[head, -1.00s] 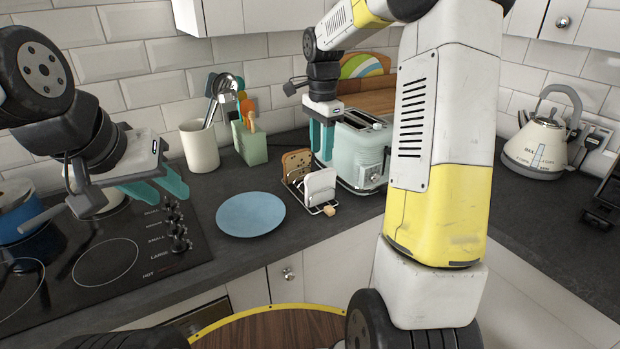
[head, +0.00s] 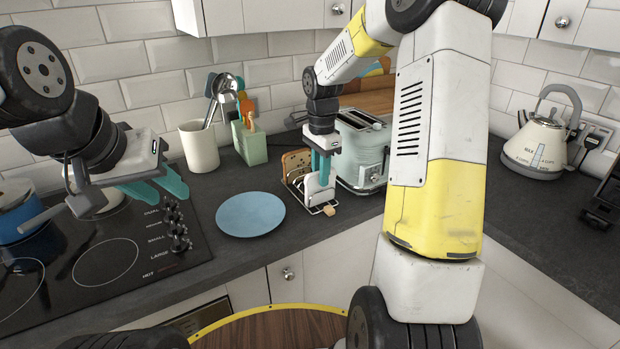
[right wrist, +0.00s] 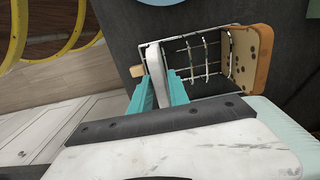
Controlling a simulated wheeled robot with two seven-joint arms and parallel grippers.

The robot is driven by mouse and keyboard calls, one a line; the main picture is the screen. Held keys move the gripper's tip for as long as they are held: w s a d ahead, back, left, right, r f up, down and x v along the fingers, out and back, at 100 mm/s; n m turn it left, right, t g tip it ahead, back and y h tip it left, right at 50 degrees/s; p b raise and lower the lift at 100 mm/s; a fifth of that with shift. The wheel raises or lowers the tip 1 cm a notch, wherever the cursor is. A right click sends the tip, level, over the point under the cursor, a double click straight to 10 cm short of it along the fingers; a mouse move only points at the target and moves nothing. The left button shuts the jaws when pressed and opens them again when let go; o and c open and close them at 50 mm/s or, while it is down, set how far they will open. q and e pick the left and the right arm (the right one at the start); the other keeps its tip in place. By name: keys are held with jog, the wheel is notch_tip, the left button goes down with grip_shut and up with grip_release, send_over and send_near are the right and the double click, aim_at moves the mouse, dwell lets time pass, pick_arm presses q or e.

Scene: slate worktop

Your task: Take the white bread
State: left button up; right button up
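The white bread (head: 318,187) is an upright slice at the front end of a wire rack (head: 330,207); it also shows in the right wrist view (right wrist: 154,62). My right gripper (head: 321,172) is over the slice from above. In the right wrist view its teal fingers (right wrist: 160,82) stand on either side of the slice's upper part, with some gap visible, so it looks open. A brown seeded slice (head: 296,161) stands at the rack's other end. My left gripper (head: 160,188) is open and empty above the hob, well left of the rack.
A pale green toaster (head: 362,155) stands close to the right of the rack. A blue plate (head: 250,214) lies to its left. A utensil pot (head: 199,146) and a green block (head: 250,146) stand behind. A kettle (head: 541,145) is far right. The counter in front of the toaster is clear.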

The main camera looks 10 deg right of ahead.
grip_shut()
jog(key=shift+r, duration=0.1)
notch_tip(320, 180, up, 19)
dwell(0.7)
